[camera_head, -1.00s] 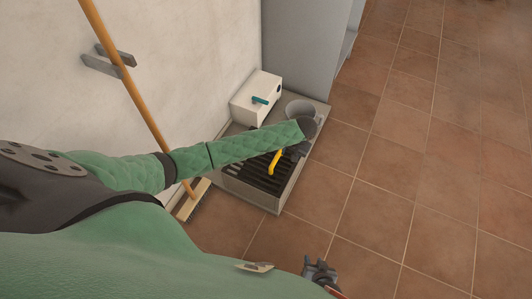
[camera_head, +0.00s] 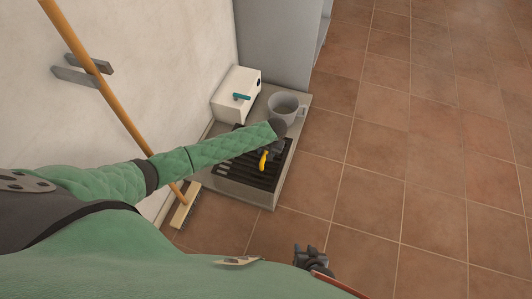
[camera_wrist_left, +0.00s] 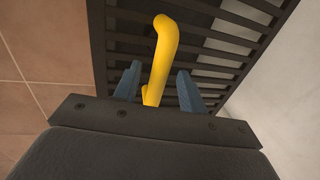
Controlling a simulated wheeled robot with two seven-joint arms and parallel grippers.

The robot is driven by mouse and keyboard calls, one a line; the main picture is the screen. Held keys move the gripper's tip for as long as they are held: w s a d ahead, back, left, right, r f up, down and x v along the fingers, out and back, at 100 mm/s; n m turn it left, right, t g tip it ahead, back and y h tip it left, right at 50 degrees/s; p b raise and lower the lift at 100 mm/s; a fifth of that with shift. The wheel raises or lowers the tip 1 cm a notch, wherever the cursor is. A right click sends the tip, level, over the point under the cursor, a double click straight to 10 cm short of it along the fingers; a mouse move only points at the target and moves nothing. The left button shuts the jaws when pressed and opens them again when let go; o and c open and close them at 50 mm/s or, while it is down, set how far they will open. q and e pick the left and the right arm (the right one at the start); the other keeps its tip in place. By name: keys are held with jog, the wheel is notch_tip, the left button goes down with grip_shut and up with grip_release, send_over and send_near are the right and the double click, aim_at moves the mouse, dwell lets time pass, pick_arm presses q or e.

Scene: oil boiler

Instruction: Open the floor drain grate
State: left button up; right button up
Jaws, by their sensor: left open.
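The floor drain grate (camera_head: 226,172) is a dark slatted panel set in a low grey raised frame by the wall. It lies flat. Its yellow handle (camera_head: 263,160) stands up from it, and the handle also shows in the left wrist view (camera_wrist_left: 160,55). My left gripper (camera_wrist_left: 157,84) is over the grate, open, with its blue-grey fingers on either side of the handle's lower part. I cannot tell whether they touch it. In the head view my left arm hides part of the grate. My right gripper (camera_head: 310,257) is low at the bottom, over the tiled floor; its jaws are too small to read.
A grey bucket (camera_head: 285,107) and a white box (camera_head: 236,88) with a teal handle stand on the same platform behind the grate. A broom (camera_head: 118,112) leans by the wall at left. A grey cabinet (camera_head: 279,40) stands behind. Tiled floor (camera_head: 420,150) at right is clear.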

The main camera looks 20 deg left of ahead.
pick_arm(q)
grip_shut()
dwell(0.3)
